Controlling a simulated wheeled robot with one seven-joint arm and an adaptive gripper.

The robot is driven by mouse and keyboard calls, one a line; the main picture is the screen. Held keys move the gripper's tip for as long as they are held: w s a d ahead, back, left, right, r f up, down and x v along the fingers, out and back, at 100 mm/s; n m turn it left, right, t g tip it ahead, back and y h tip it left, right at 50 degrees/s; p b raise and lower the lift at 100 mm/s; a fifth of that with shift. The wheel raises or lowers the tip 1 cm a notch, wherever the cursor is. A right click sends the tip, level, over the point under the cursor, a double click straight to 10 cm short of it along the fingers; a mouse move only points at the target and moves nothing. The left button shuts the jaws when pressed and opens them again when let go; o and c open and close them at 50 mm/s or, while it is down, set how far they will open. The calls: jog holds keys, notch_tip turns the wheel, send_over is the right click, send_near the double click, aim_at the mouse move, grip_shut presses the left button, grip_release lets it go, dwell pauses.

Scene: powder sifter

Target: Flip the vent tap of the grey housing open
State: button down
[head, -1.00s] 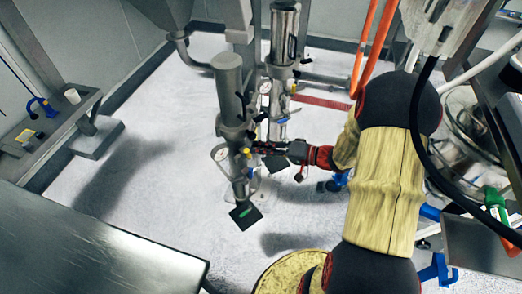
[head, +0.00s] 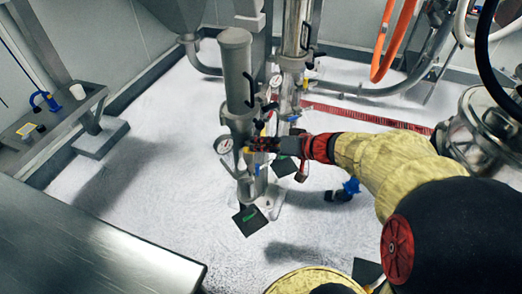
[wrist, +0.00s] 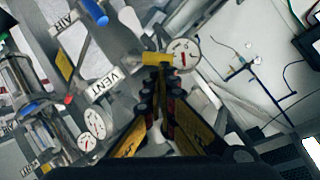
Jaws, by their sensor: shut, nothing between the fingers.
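The grey housing (head: 236,75) is an upright cylinder with a round gauge (head: 223,145) on its lower left. In the wrist view a yellow tap (wrist: 152,59) sits by a tag reading VENT (wrist: 101,85), beside a gauge (wrist: 184,55). My gripper (wrist: 161,70) is shut and empty, its fingertips at the yellow tap. I cannot tell if they touch it, and they hide part of it. In the head view my gripper (head: 252,145) reaches in from the right at the housing's lower part.
A shiny metal housing (head: 297,30) with its own gauge (head: 275,82) stands close behind on the right. A blue tap (wrist: 96,12) is at the upper left of the wrist view. A steel table (head: 90,245) fills the lower left. Open floor lies left of the housings.

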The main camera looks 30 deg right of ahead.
jog(key=shift+s+a+f+n+h+b, duration=0.1)
jog(key=shift+a+f+n+h+b, duration=0.4)
jog(key=shift+b, duration=1.4)
jog(key=shift+s+a+f+n+h+b, duration=0.1)
jog(key=shift+a+n+h+b, duration=0.75)
jog(key=shift+b, duration=1)
jog(key=shift+s+a+f+n+h+b, duration=0.1)
jog(key=shift+a+f+n+h+b, duration=0.4)
jog(key=shift+b, duration=1.4)
jog(key=shift+d+r+n+h, duration=0.1)
jog(key=shift+r+n+h, duration=0.15)
jog(key=shift+h, duration=0.3)
jog(key=shift+r, duration=0.1)
